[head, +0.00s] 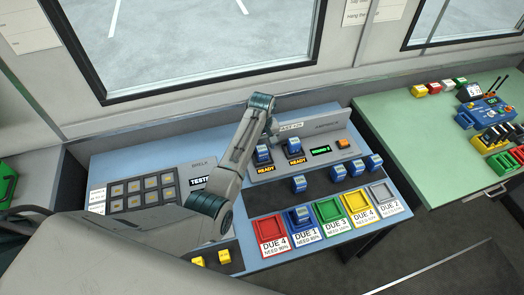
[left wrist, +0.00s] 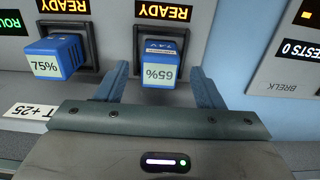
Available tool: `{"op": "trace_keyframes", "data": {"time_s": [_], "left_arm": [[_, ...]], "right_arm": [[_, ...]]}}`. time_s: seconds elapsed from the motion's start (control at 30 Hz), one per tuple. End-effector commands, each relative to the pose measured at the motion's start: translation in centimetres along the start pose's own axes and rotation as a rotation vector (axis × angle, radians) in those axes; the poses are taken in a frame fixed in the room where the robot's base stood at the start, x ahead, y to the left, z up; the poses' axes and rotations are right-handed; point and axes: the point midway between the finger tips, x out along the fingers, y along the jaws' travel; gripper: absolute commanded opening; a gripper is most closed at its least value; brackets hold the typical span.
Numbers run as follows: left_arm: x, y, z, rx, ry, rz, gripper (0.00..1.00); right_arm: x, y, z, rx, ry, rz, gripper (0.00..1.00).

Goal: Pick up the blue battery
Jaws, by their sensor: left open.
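Two blue batteries stand in the READY slots of the grey charger panel (head: 325,151). In the left wrist view, upside down, one blue battery (left wrist: 160,64) reads 65% and the other (left wrist: 54,57) reads 75%. The 65% one is the left battery (head: 262,154) in the head view; the 75% one is on the right (head: 294,146). My left gripper (left wrist: 162,82) is open, with a finger on either side of the 65% battery. Whether the fingers touch it cannot be told. In the head view my left gripper (head: 270,126) is partly hidden by its arm. My right gripper is not in view.
More blue batteries (head: 299,184) stand on the dark strip before the charger. Coloured DUE trays line the front, and the blue DUE 1 tray (head: 309,229) holds a battery. A tester panel (head: 146,190) is on the left. A green table (head: 420,125) stands at right.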

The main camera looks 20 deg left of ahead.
Motion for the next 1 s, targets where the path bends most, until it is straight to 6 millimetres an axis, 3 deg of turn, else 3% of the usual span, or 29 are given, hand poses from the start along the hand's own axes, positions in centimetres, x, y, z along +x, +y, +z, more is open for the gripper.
{"op": "trace_keyframes", "data": {"time_s": [0.2,0.47,0.77,1.0], "left_arm": [[2.2,0.1,-0.1,0.0,-0.001,-0.001,0.62],[2.6,0.1,-0.1,0.0,0.001,0.0,0.62],[2.6,0.1,-0.1,0.0,0.0,0.0,0.09],[2.5,0.1,-0.1,0.0,0.001,0.001,0.09]], "right_arm": [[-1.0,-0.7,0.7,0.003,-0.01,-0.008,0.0],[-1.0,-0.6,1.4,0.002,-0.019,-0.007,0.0],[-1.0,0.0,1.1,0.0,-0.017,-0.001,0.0],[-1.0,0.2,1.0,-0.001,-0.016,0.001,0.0]]}}
